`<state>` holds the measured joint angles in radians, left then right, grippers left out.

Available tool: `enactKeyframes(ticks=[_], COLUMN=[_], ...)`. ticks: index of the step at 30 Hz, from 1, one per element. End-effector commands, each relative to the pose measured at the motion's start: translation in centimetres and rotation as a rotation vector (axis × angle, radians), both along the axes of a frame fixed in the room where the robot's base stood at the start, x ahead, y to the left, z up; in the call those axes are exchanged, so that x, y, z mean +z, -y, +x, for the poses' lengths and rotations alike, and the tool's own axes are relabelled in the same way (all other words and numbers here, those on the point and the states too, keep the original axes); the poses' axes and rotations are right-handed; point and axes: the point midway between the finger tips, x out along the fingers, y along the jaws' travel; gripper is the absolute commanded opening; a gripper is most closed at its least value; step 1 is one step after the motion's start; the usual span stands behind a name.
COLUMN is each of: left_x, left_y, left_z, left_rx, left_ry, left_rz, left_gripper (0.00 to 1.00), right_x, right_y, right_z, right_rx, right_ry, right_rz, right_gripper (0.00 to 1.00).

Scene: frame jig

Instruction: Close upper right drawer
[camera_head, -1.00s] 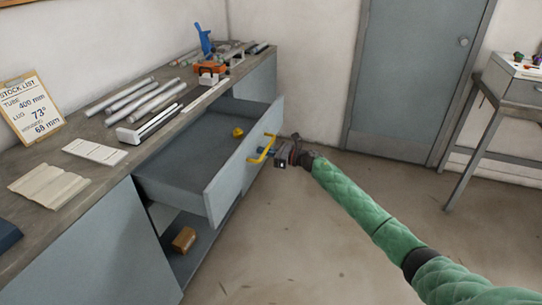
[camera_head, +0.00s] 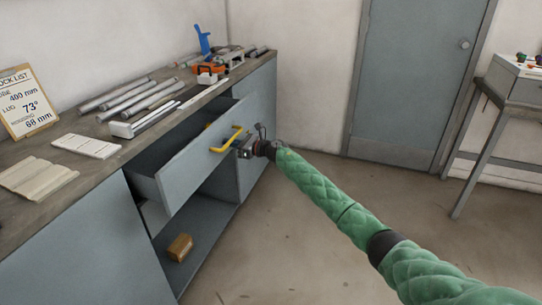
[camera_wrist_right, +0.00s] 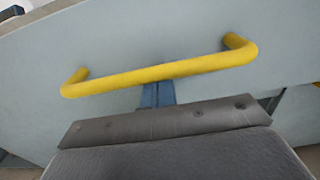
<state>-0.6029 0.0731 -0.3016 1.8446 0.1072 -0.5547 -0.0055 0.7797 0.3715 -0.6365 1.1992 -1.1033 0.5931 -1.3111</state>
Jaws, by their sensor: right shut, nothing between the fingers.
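The upper right drawer (camera_head: 197,163) is partly open under the bench top. Its grey-blue front carries a yellow bar handle (camera_head: 227,141), which also shows large in the right wrist view (camera_wrist_right: 160,76). My right gripper (camera_head: 244,148) is at the drawer front, by the right end of the handle. In the right wrist view its blue fingertips (camera_wrist_right: 158,94) are together just under the handle bar, with nothing between them. Whether they touch the front cannot be told. My left gripper is out of view.
The bench top (camera_head: 100,131) holds metal tubes (camera_head: 140,95), an orange clamp tool (camera_head: 209,69) and pale strips (camera_head: 87,146). Below the drawer, an open shelf holds a brown block (camera_head: 179,247). The floor (camera_head: 300,240) to the right is clear. A grey door (camera_head: 405,80) stands behind.

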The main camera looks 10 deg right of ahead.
Motion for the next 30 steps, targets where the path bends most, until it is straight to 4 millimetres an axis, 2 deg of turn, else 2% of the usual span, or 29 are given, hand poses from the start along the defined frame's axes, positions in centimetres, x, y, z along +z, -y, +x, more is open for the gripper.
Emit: enactKeyframes(ticks=[1, 10, 30], left_x=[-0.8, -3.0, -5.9], left_y=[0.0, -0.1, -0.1], left_z=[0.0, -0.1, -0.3], left_rx=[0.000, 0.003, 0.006], left_ry=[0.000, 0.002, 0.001], left_rz=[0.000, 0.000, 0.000], left_gripper=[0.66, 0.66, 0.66], right_x=[-0.3, -0.2, -0.1], right_y=[-0.7, -3.5, -6.9], right_z=[0.4, 2.3, 4.7], right_rx=[0.001, 0.002, 0.001], right_ry=[0.001, 0.001, 0.001], right_rz=[0.000, 0.001, 0.000], right_gripper=[0.00, 0.00, 0.00])
